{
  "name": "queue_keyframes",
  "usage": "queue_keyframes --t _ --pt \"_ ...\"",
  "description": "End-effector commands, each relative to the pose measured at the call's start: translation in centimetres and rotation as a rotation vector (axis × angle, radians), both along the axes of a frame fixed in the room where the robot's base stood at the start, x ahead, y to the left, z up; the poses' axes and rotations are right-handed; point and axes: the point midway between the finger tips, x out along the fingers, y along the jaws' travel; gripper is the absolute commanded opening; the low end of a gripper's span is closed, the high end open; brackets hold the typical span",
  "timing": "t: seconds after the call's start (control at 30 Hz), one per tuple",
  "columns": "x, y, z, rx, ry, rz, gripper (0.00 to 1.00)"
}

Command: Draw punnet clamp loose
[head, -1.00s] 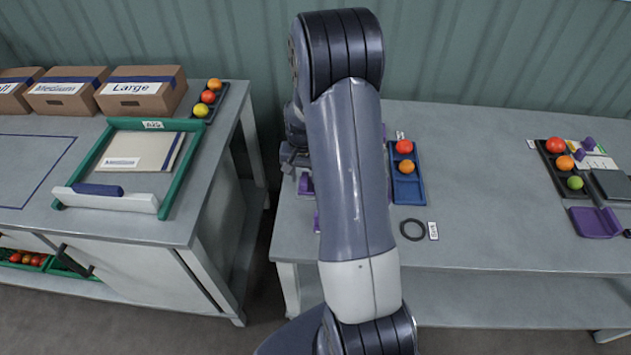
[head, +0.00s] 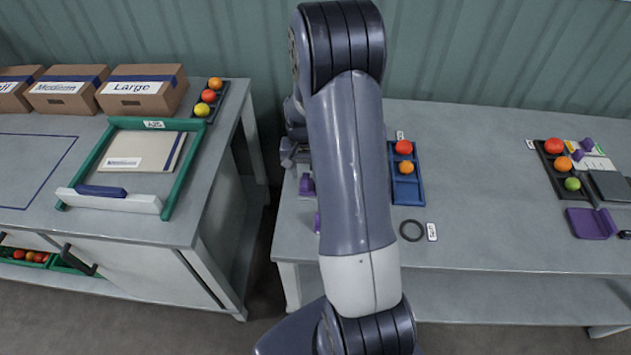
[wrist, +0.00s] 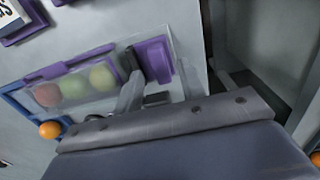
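A clear punnet (wrist: 99,94) lies in the wrist view with a red, a green and a yellowish tomato in a row. A purple bar (wrist: 68,64) runs along its upper edge. A purple clamp block (wrist: 153,60) stands at its right end. My gripper (wrist: 157,82) has one finger on each side of this block, the left finger's dark pad close against it. Whether the fingers press on it I cannot tell. In the head view my arm covers the punnet and most of the clamp; only purple parts (head: 306,184) show beside it.
A blue tray (head: 408,190) with a red and an orange tomato lies close to the right of my arm. A black ring (head: 411,230) lies nearer the bench edge. A dark tray (head: 558,180) and a purple scoop (head: 592,223) lie far right. Bare bench (head: 475,180) lies between.

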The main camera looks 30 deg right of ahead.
Motion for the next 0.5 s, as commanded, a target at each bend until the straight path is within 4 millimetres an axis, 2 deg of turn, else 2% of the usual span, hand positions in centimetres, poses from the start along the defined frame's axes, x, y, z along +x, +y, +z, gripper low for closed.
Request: queue_keyframes --t 0.17,0.5 --pt "0.0 0.0 1.1 -0.001 -0.002 0.000 0.38" --pt "0.1 0.0 4.6 0.000 -0.002 0.000 0.38"
